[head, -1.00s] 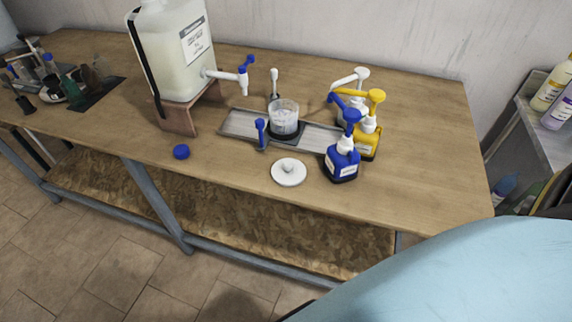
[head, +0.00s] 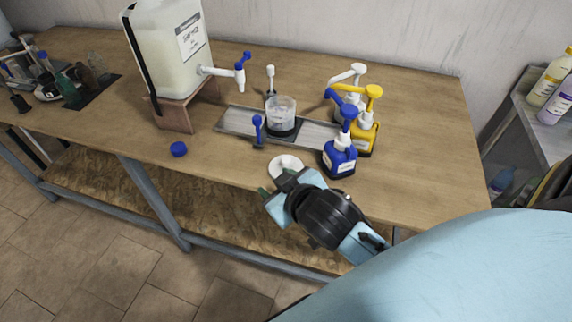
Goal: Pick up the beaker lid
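The beaker lid (head: 284,162) is a white round disc lying flat on the wooden table near its front edge. My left gripper is not in view.
A blue pump bottle (head: 340,156) stands close right of the lid, with a yellow one (head: 364,136) behind it. A blue cap (head: 179,149) lies to the left. A large white drum (head: 172,45) with a tap stands on a wooden block (head: 172,116).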

